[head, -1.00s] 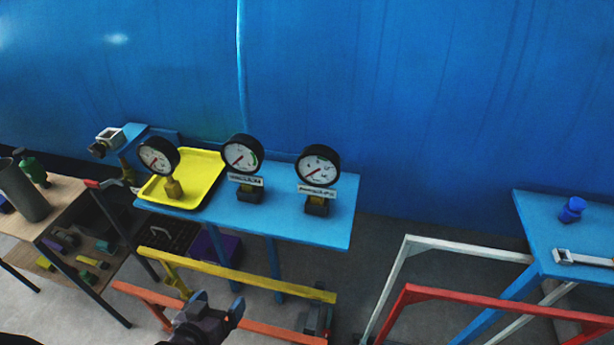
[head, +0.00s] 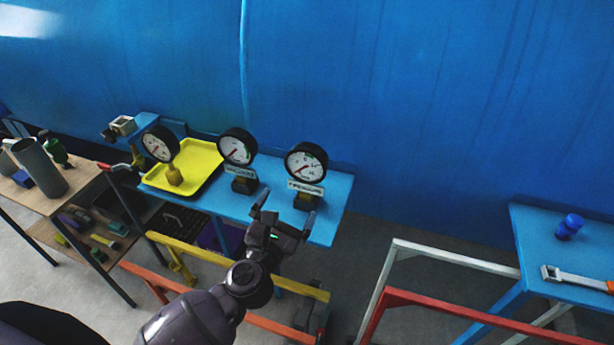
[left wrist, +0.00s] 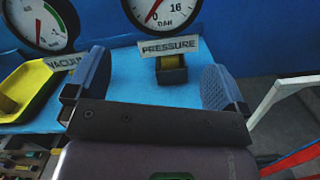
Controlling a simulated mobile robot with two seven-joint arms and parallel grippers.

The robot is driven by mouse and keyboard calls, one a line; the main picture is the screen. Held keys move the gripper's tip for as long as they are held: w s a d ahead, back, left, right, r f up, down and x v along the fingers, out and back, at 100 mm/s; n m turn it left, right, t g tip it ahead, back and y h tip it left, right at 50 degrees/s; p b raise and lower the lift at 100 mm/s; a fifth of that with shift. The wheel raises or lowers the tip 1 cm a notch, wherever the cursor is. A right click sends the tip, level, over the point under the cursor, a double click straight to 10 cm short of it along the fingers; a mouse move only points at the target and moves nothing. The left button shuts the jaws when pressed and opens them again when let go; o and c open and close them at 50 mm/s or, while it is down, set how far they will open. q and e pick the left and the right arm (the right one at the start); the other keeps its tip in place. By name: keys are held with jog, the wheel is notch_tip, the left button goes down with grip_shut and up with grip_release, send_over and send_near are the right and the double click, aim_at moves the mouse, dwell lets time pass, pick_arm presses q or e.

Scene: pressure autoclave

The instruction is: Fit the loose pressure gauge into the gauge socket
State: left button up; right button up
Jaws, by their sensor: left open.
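A black-rimmed gauge labelled PRESSURE (head: 306,160) stands upright in a dark holder (head: 306,200) at the right end of the blue shelf. In the left wrist view its dial (left wrist: 162,10) is cut by the top edge. A similar gauge labelled VACUUM (head: 237,147) stands left of it. A third gauge (head: 160,144) with a brass stem is at the yellow tray (head: 205,160). My left gripper (head: 285,210) is open and empty, in front of the PRESSURE gauge and apart from it. I cannot pick out an empty gauge socket. My right gripper is not in view.
A blue bracket with a pale square fitting (head: 122,126) is at the shelf's left end. Yellow (head: 240,266) and red rails stand in front. A wooden bench (head: 75,185) is at left. A blue table (head: 570,250) at right holds a blue knob (head: 570,226) and a tool.

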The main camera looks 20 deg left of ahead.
aim_at(310, 173)
pick_arm(q)
jog(key=n, duration=0.1)
jog(key=w+d+n+g, duration=0.1)
jog(key=n, duration=0.1)
jog(key=shift+w+f+n, duration=0.15)
jog(key=shift+n, duration=0.15)
jog(key=shift+w, duration=0.2)
jog(key=shift+w+d, duration=0.15)
jog(key=shift+w, duration=5.05)
jog(key=c, duration=0.7)
jog(key=shift+c, duration=0.7)
